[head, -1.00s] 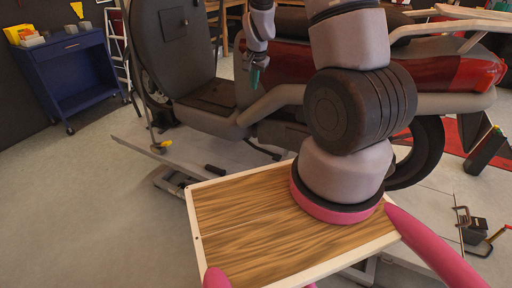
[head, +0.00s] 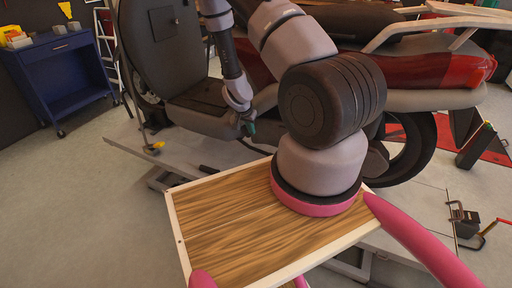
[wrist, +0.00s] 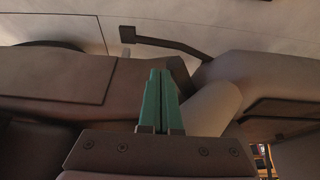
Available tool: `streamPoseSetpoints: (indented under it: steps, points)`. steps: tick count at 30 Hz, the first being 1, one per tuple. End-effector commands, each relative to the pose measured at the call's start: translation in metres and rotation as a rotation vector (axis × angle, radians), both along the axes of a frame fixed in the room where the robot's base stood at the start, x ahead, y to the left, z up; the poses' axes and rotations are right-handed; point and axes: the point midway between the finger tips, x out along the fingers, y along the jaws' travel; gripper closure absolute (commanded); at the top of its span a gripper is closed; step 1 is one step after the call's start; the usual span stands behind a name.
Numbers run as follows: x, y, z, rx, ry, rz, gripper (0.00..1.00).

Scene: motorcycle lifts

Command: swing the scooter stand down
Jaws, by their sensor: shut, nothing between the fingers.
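The dark red scooter (head: 435,68) stands on a pale lift platform (head: 128,141), partly hidden by my arm. What appears to be its stand, a thin dark bar with a block-like foot, shows in the wrist view (wrist: 168,44); it sticks out from the scooter's underside over the pale platform. In the head view it is small and partly hidden. My gripper (head: 249,128) is by the scooter's lower side, below the footboard edge. Its green fingers (wrist: 160,90) are shut and empty, pointing towards the scooter's underside, with the stand beyond their tips. I see no contact with the stand.
A blue tool cart (head: 62,75) stands at the far left. A yellow-topped clamp (head: 154,147) is on the platform's left part. A dark block-like object (head: 473,143) and clamp-like tools (head: 468,224) are at the right. Floor at the left is clear.

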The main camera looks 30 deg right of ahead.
Motion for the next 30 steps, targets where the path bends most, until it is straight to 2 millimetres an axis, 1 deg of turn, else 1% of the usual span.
streamPoseSetpoints:
  steps: [5,8,11,18,22,25,30]
  points:
    - [0.0,-0.001,-0.003,0.0,0.001,0.0,1.0]
    - [0.002,-0.004,-0.012,0.0,0.003,-0.001,1.0]
    - [0.006,-0.01,-0.028,0.0,0.003,-0.002,1.0]
    - [0.018,-0.027,-0.076,0.001,0.002,-0.003,1.0]
    - [0.023,-0.034,-0.1,0.001,0.002,-0.002,1.0]
    - [0.026,-0.037,-0.114,0.001,0.002,0.0,1.0]
    - [0.029,-0.04,-0.127,0.001,0.001,0.001,1.0]
